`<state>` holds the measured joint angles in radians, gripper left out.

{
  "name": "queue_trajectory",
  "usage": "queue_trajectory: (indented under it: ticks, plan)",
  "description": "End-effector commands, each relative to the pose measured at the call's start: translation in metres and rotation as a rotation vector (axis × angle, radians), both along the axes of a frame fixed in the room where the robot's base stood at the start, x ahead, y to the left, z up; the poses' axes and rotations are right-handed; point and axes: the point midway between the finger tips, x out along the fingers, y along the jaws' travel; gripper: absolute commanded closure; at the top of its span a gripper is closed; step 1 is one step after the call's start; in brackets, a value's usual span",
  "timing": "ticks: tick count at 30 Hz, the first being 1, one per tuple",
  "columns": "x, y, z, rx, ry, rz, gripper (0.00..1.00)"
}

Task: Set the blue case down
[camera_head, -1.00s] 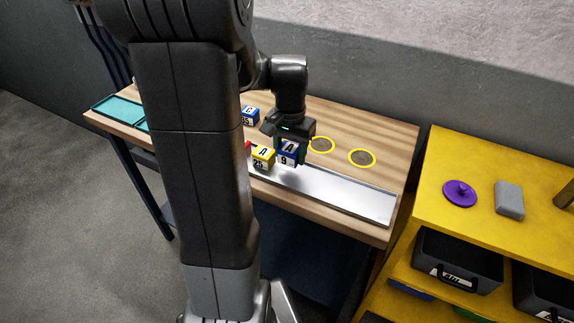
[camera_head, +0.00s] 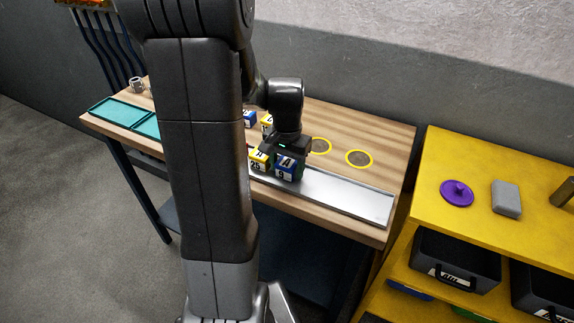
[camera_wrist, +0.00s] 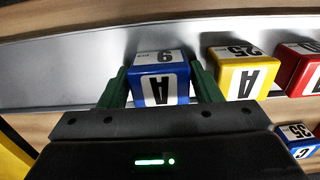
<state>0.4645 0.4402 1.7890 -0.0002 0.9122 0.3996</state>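My gripper (camera_head: 288,150) is shut on the blue case (camera_head: 285,168), marked A and 9. In the wrist view one green finger lies against each side of the blue case (camera_wrist: 160,80). The case is upright at the metal tray (camera_head: 345,196) on the wooden table, just right of a yellow case (camera_head: 259,160) marked 25. The wrist view shows a small gap between the blue case and the yellow case (camera_wrist: 242,72). I cannot tell whether its base touches the tray.
A red case (camera_wrist: 300,68) is past the yellow one. Another blue case (camera_head: 250,118) and a yellow one (camera_head: 266,121) stand behind. Yellow rings (camera_head: 359,158) mark the table top. The tray's right part is clear. A yellow shelf (camera_head: 480,160) stands at the right.

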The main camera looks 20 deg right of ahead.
Motion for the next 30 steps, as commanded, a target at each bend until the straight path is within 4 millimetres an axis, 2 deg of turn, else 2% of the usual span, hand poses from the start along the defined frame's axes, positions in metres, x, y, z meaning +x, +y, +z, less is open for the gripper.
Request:
queue_trajectory:
  ticks: [5, 8, 21, 25, 30]
  plan:
    - [0.000, 0.000, 0.005, 0.000, 0.000, 0.000, 0.42]
    - [0.001, 0.000, 0.016, -0.003, -0.005, 0.000, 0.42]
    - [0.001, 0.000, 0.104, -0.002, -0.004, 0.000, 0.42]
    - [0.000, 0.000, 0.118, 0.000, -0.001, 0.000, 0.42]
    - [0.000, 0.000, 0.123, -0.001, -0.001, 0.000, 0.42]
